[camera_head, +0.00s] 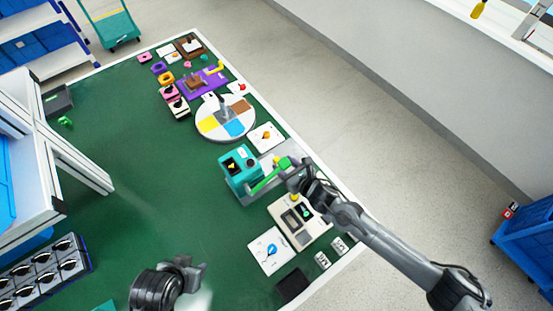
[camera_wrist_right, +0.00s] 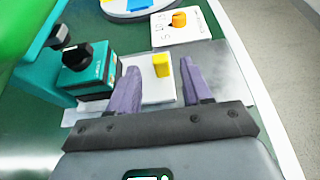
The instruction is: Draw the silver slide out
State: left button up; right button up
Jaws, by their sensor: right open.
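A teal device (camera_head: 239,170) with a black knob stands on the green table; it also shows in the wrist view (camera_wrist_right: 90,75). A flat silver-grey plate (camera_wrist_right: 215,60), which looks like the slide, lies beside it, partly behind my right fingers. A white piece with an upright yellow tab (camera_wrist_right: 162,66) sits on the plate. My right gripper (camera_wrist_right: 160,82) is open above it, with the tab between and just beyond the fingertips; I cannot tell any contact. In the head view my right gripper (camera_head: 290,168) hides part of the plate. My left gripper (camera_head: 192,272) is at the bottom, away from the device.
A green bar (camera_head: 270,177) runs beside the teal device. A white card with an orange knob (camera_head: 266,136), a round coloured disc (camera_head: 225,120) and a beige switch box (camera_head: 300,218) stand close by. A white card with a blue knob (camera_head: 270,250) is nearer. The table's middle is clear.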

aim_at(277, 159)
jog(key=shift+b+x, duration=0.5)
jog(key=shift+x, duration=2.25)
jog(key=shift+c, duration=0.3)
jog(key=shift+r, duration=0.1)
grip_shut()
